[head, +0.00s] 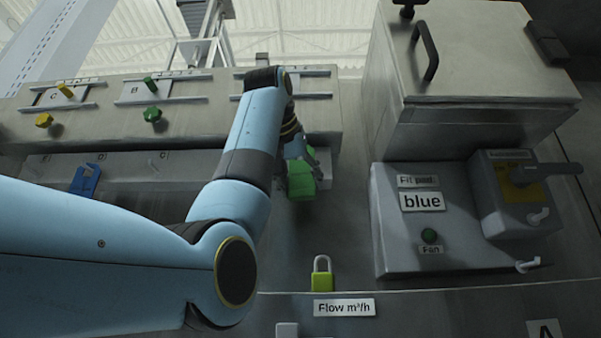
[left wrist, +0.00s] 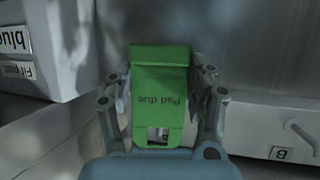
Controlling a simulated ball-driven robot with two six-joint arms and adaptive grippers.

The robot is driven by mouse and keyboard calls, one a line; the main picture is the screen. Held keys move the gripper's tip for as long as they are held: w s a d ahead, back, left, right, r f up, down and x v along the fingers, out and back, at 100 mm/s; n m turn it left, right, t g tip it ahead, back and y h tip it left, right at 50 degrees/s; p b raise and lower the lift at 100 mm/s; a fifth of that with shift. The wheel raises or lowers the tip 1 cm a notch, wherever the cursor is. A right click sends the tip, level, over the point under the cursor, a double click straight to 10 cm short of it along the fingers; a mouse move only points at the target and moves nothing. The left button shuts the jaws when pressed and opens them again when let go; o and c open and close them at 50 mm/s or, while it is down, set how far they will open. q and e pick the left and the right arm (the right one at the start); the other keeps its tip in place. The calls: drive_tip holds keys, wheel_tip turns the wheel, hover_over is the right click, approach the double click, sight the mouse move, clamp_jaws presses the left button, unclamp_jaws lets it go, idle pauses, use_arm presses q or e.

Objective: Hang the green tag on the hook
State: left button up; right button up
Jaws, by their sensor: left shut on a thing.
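The green tag (head: 301,184) is held by my left gripper (head: 297,160), whose fingers are partly hidden by the arm in the head view. In the left wrist view the green tag (left wrist: 160,75) reads "Pad due" upside down, with a finger on each side. A white hook (left wrist: 303,138) sticks out beside a "B" label at right, apart from the tag. In the head view, other white hooks show at the panel's lower right (head: 528,265) and on the switch box (head: 540,215). My right gripper is not in view.
A blue tag (head: 84,181) hangs at the left ledge. The grey panel (head: 400,255) with the "blue" label and the lidded box (head: 480,60) fill the right side. Yellow and green knobs sit at upper left.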

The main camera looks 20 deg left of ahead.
use_arm(q)
drive_tip(key=shift+w+a+f+p, duration=0.1)
drive_tip(key=shift+w+a+p, duration=0.15)
drive_tip(key=shift+w, duration=0.3)
drive_tip(key=shift+w+a+p, duration=0.1)
drive_tip(key=shift+w+p, duration=0.2)
drive_tip(key=shift+w, duration=0.25)
drive_tip(key=shift+w+a+f, duration=0.1)
drive_tip(key=shift+w+f, duration=0.35)
drive_tip(key=shift+f, duration=0.2)
drive_tip(key=o, duration=1.1)
